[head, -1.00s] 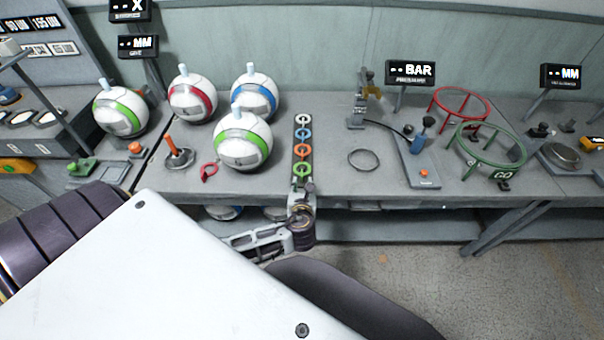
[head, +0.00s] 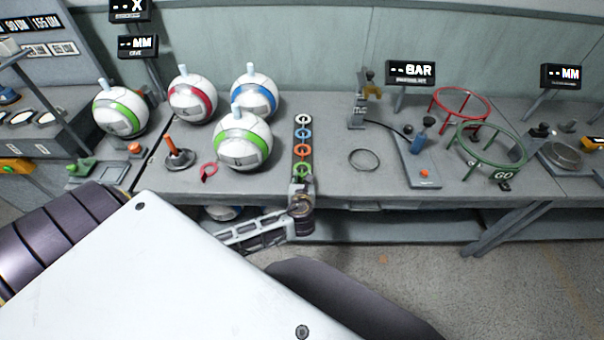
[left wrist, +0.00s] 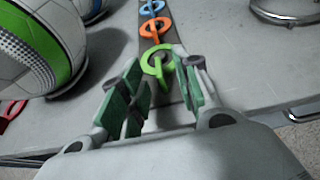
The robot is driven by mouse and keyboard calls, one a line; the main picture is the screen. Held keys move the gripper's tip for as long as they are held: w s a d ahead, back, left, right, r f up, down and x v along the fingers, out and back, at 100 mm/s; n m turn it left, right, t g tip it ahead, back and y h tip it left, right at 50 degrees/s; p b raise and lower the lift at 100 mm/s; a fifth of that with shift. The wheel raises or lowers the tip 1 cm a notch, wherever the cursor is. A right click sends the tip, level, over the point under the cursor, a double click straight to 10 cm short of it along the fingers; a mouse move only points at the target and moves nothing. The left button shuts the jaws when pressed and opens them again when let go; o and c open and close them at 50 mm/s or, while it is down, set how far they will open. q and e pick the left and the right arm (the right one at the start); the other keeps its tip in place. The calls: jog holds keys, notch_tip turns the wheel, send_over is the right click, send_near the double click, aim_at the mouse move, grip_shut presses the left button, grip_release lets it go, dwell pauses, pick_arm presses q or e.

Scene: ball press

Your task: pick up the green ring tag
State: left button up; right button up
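The green ring tag (head: 301,170) lies at the near end of a dark strip (head: 302,138) on the bench, in line with orange, blue and white ring tags. In the left wrist view the green ring tag (left wrist: 158,62) is just ahead of and between the fingertips. My left gripper (head: 301,187) is at the bench's front edge, at the strip's near end. In the left wrist view its green-padded fingers (left wrist: 163,78) are apart with nothing held between them. My right gripper is not in view.
Several white balls (head: 242,138) with coloured bands stand left of the strip. A red ring tag (head: 208,171) lies near them. A dark ring (head: 364,159) and a pump (head: 418,160) are to the right. Red and green hoop stands (head: 490,148) are further right.

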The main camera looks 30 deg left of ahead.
aim_at(302, 174)
pick_arm(q)
jog(key=shift+x, duration=2.05)
jog(key=shift+s, duration=0.1)
grip_shut()
